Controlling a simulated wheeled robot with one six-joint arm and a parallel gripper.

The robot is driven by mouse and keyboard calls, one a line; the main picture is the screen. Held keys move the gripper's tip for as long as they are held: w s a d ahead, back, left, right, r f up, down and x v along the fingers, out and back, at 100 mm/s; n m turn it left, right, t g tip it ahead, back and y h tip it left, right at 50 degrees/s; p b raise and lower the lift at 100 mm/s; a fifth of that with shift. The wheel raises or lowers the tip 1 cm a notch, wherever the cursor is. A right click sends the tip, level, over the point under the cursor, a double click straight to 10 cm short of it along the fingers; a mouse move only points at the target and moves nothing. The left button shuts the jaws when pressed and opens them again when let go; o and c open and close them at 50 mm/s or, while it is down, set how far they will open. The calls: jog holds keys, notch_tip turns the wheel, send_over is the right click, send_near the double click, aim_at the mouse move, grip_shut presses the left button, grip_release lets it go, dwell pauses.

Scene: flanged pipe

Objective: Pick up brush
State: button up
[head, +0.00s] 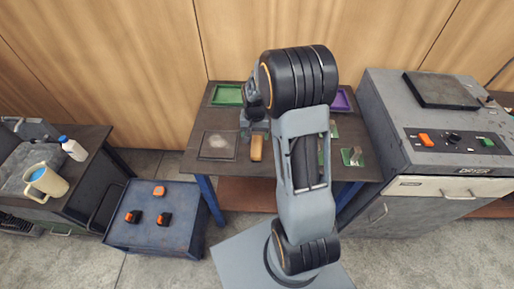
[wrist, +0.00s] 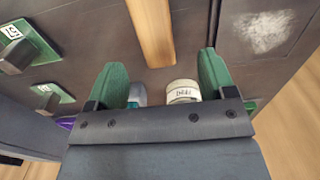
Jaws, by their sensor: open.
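A long wooden bar, which looks like the brush's handle, lies on the dark workbench (head: 203,166); it shows in the head view (head: 256,149) and in the wrist view (wrist: 151,30). No bristles can be made out. My gripper (wrist: 162,72) is open and empty, its two green fingers apart. In the wrist view the near end of the bar shows just ahead of the gap between the fingertips. In the head view my gripper is low over the bench, just behind the bar, partly hidden by my arm.
A labelled pale jar (wrist: 183,91) and a teal item (wrist: 138,94) show between the fingers. A square plate with a white smear (head: 218,145) lies left of the bar. Green (head: 227,95) and purple (head: 341,100) trays sit behind. A green-based metal block (head: 352,156) stands at right.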

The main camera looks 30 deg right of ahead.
aim_at(257, 145)
notch_tip(257, 145, down, 2)
jog(key=shift+f, duration=0.2)
jog(key=f, duration=0.1)
jog(key=f+p, duration=0.1)
jog(key=f, duration=0.2)
jog(key=shift+s+d+f+p, duration=0.1)
jog(key=shift+s+d+p, duration=0.1)
jog(key=shift+d+p, duration=0.15)
jog(key=shift+a+f, duration=0.1)
jog(key=shift+f, duration=0.45)
jog(key=shift+c, duration=0.2)
jog(key=c, duration=1)
